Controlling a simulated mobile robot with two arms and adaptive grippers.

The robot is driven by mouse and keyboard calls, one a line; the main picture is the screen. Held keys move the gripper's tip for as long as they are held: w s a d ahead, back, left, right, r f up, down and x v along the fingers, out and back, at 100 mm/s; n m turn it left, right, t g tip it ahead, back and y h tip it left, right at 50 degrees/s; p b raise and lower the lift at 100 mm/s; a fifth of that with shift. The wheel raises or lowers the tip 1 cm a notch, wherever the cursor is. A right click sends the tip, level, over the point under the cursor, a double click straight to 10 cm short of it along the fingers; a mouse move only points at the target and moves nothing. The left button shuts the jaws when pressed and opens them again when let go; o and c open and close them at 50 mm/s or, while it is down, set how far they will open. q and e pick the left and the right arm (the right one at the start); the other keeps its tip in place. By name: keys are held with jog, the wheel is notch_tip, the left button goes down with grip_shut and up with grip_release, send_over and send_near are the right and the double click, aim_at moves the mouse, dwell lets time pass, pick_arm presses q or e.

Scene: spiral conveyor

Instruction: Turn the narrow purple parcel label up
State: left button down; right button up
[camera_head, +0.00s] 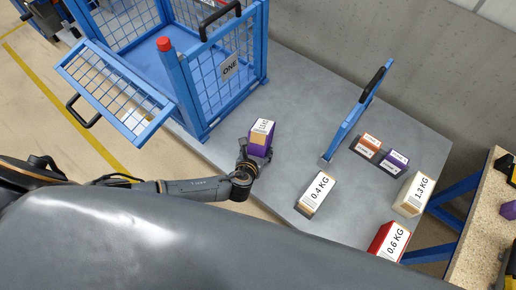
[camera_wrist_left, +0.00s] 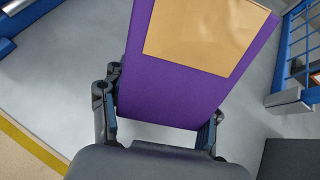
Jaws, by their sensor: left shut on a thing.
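The narrow purple parcel (camera_head: 261,150) is in my left gripper (camera_head: 247,165), over the grey table near its left edge. A white label with dark print (camera_head: 262,126) shows on the parcel's upper face in the head view, tilted towards the camera. In the left wrist view the parcel (camera_wrist_left: 165,90) stands between the two fingers of my left gripper (camera_wrist_left: 160,130), with a tan panel (camera_wrist_left: 205,30) on its purple side. The gripper is shut on its lower part. I cannot tell whether the parcel touches the table. My right gripper is not in view.
A blue mesh cage (camera_head: 215,75) marked ONE stands behind, its door (camera_head: 115,90) open. Parcels marked 0.4 KG (camera_head: 317,193), 1.3 KG (camera_head: 413,194) and 0.6 KG (camera_head: 388,241) stand right.

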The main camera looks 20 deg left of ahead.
pick_arm(q)
jog(key=shift+w+f, duration=0.1)
jog(key=shift+w, duration=0.05)
jog(key=shift+c, duration=1.4)
grip_release()
